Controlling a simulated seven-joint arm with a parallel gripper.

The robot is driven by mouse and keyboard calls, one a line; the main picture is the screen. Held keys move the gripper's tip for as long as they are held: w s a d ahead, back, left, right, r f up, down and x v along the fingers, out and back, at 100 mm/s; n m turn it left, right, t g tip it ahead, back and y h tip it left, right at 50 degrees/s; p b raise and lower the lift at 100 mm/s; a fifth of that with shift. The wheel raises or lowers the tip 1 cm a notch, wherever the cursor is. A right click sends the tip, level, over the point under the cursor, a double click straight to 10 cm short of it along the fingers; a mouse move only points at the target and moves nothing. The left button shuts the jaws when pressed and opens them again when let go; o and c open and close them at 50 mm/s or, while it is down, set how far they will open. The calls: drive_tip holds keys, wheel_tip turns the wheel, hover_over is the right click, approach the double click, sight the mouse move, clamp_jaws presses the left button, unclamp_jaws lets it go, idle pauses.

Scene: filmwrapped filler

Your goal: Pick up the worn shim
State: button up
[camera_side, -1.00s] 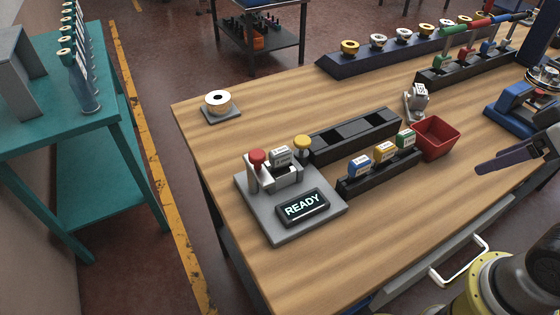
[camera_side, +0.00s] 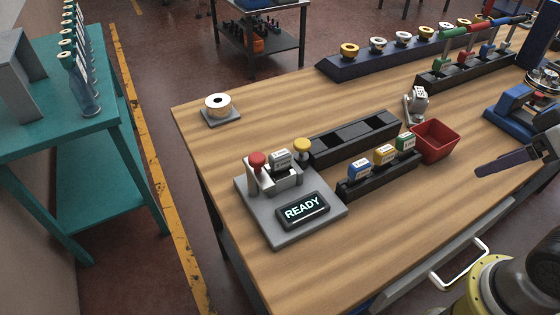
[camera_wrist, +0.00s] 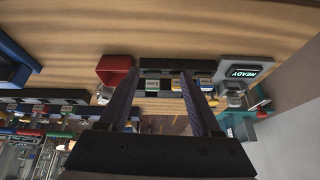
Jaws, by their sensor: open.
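A pale grey labelled block (camera_side: 280,160) stands upright in the grey fixture (camera_side: 322,222), between a red knob (camera_side: 257,160) and a yellow knob (camera_side: 302,146). Blue (camera_side: 361,170), yellow (camera_side: 385,154) and green (camera_side: 405,143) labelled blocks stand in a black rack (camera_side: 368,184) beside it. The labels are too small to read, so I cannot tell which is the worn shim. My gripper (camera_side: 500,160) is over the right side of the bench, well apart from the blocks. In the wrist view my gripper (camera_wrist: 160,80) is open, with nothing between its fingers.
The fixture's display (camera_side: 303,208) reads READY. A red bin (camera_side: 435,140) stands right of the rack, and a black slotted tray (camera_side: 355,137) behind it. A roll (camera_side: 218,104) sits at the back left. The bench's front left is clear.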

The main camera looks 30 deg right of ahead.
drive_tip(key=w+a+r+m+g+y, duration=0.1)
drive_tip(key=w+a+r+m, duration=0.3)
drive_tip(key=w+r+m, duration=0.35)
drive_tip(key=w+a+r+m+g+y, duration=0.1)
drive_tip(key=w+a+r+m+g, duration=0.1)
drive_tip(key=w+a+r+m, duration=0.45)
drive_tip(key=m+g, duration=0.3)
hover_over(280, 153)
drive_tip(key=d, duration=0.1)
drive_tip(key=shift+h, duration=0.3)
drive_tip(key=f, duration=1.7)
drive_tip(key=shift+s+d+f, duration=0.15)
drive_tip(key=shift+d+f, duration=0.05)
drive_tip(key=shift+f, duration=0.05)
drive_tip(key=shift+a+f, duration=0.25)
drive_tip(key=shift+f, duration=0.7)
drive_tip(key=shift+a+f, duration=0.25)
drive_tip(key=shift+f, duration=0.65)
drive_tip(key=shift+a+f, duration=0.25)
drive_tip(key=shift+f, duration=0.7)
